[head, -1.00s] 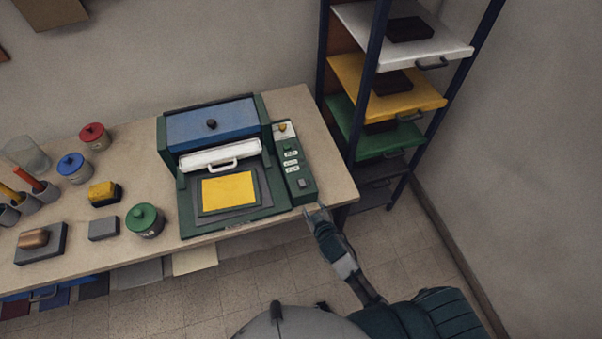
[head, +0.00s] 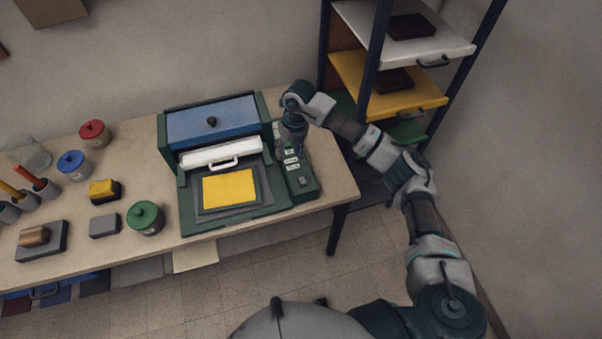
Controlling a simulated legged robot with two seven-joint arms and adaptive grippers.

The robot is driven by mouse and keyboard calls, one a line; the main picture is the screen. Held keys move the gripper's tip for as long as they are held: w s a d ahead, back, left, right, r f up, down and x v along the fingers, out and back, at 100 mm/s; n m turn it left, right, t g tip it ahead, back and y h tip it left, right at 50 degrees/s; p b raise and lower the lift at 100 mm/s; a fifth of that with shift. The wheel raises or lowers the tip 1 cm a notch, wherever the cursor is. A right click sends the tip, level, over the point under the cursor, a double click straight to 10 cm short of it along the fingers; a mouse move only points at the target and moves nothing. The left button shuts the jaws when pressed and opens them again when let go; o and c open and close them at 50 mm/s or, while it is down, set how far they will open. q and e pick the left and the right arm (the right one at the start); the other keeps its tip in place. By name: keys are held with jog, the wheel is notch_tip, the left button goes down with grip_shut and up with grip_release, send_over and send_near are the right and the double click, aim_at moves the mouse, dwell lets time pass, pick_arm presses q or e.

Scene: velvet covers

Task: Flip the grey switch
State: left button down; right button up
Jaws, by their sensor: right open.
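The grey switch (head: 303,182) sits at the near end of the green control panel (head: 310,192), on the right side of the press. My right gripper (head: 291,147) points down over the upper part of this panel, farther back than the switch. It is open and I see nothing in it; whether it touches the panel I cannot tell. It hides the panel's far end with the yellow knob. White labels (head: 291,161) show between the gripper and the switch. My left gripper is out of view.
The press with its blue lid (head: 212,119) and a yellow sheet (head: 229,189) stands left of the panel. Lidded pots, including a green one (head: 145,217), stand farther left on the table (head: 335,188). A shelf rack (head: 372,75) rises close behind my right arm.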

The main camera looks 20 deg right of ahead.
jog(key=r+h, duration=0.2)
send_over(301, 177)
jog(key=shift+m, duration=0.4)
notch_tip(301, 177, down, 18)
jog(key=p, duration=0.2)
jog(key=shift+d+r+p, duration=0.1)
jog(key=shift+r+p, duration=0.05)
jog(key=shift+p, duration=0.25)
